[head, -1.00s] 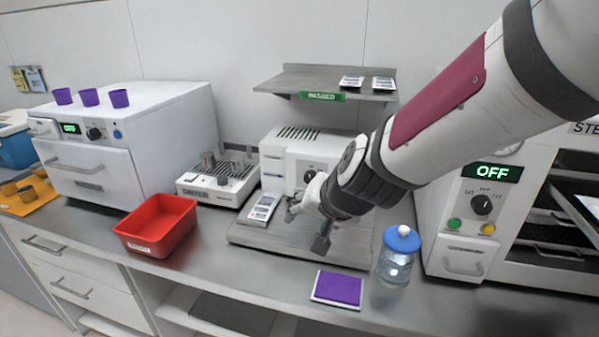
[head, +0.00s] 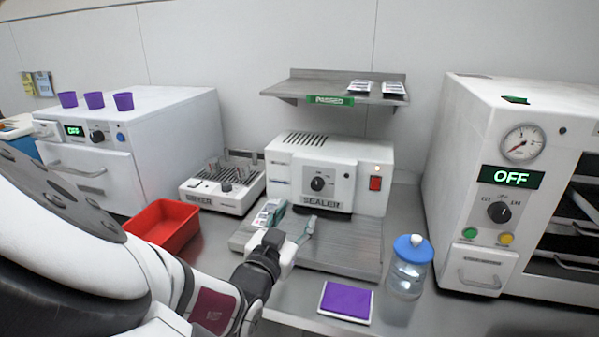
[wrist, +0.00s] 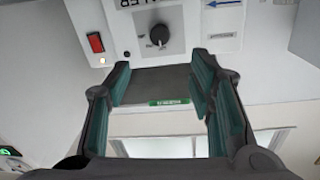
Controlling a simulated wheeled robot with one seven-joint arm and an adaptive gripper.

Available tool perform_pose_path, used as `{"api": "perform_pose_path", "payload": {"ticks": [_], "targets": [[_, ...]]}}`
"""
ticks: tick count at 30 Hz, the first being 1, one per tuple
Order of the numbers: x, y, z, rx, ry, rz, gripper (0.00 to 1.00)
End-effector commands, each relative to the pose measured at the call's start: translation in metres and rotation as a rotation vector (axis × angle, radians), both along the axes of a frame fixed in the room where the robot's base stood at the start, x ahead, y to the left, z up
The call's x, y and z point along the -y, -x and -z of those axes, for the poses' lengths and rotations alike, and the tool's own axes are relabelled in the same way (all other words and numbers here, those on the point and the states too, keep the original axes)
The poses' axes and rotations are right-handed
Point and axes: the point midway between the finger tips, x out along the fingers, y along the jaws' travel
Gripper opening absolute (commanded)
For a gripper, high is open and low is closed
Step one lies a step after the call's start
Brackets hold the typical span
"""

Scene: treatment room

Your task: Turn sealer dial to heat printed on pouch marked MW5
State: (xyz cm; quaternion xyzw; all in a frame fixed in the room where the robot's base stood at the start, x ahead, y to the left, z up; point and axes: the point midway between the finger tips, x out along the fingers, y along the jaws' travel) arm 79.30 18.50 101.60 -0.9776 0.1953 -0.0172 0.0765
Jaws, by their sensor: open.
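The white sealer (head: 290,160) stands at the back of the counter, its SEALER label below a black round dial (head: 318,184). The dial (wrist: 159,36) also shows in the wrist view, upside down, beyond my fingertips; its heat marks are too small to read. My gripper (head: 290,226) is open and empty, in front of and below the sealer front, apart from the dial. Its teal-padded fingers (wrist: 162,78) are spread in the wrist view. No MW5 marking is legible.
A red switch (head: 375,183) is right of the dial. A shelf (head: 300,88) with pouches (head: 362,88) hangs above. A dryer (head: 205,195) and red bin (head: 165,225) stand left; a blue-lidded jar (head: 408,270), purple pad (head: 346,301) and steriliser (head: 470,140) stand right.

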Motion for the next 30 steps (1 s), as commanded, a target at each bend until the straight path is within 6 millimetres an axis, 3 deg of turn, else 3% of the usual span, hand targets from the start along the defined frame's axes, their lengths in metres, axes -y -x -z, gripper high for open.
{"api": "perform_pose_path", "payload": {"ticks": [24, 30], "targets": [[0.042, -0.101, 0.003, -0.001, -0.004, 0.002, 0.49], [0.049, -0.118, 0.002, -0.001, -0.004, 0.001, 0.49]]}}
